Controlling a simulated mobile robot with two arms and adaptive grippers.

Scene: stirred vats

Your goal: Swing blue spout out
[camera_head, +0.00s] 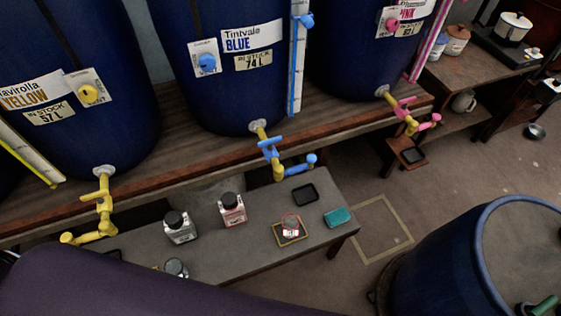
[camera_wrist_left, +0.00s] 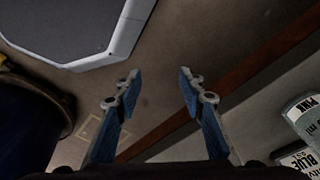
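The blue vat (camera_head: 219,65), labelled "Tintvale BLUE", stands at the back in the middle of the head view. A yellow pipe with a blue tap handle (camera_head: 269,145) comes out of its foot. Below the tap, the blue spout (camera_head: 295,170) points to the right and ends in a round blue knob (camera_head: 311,159). In the left wrist view my left gripper (camera_wrist_left: 155,82) is open, with its two blue-padded fingers apart and nothing between them. It is not in the head view, and the spout is not in the wrist view. My right gripper is not in view.
The yellow vat (camera_head: 65,80) stands left and the pink vat (camera_head: 365,50) right, on a wooden shelf. A low grey bench (camera_head: 252,252) below holds bottles, a black tray (camera_head: 305,194) and a teal block (camera_head: 338,217). A blue drum (camera_head: 430,265) stands front right.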

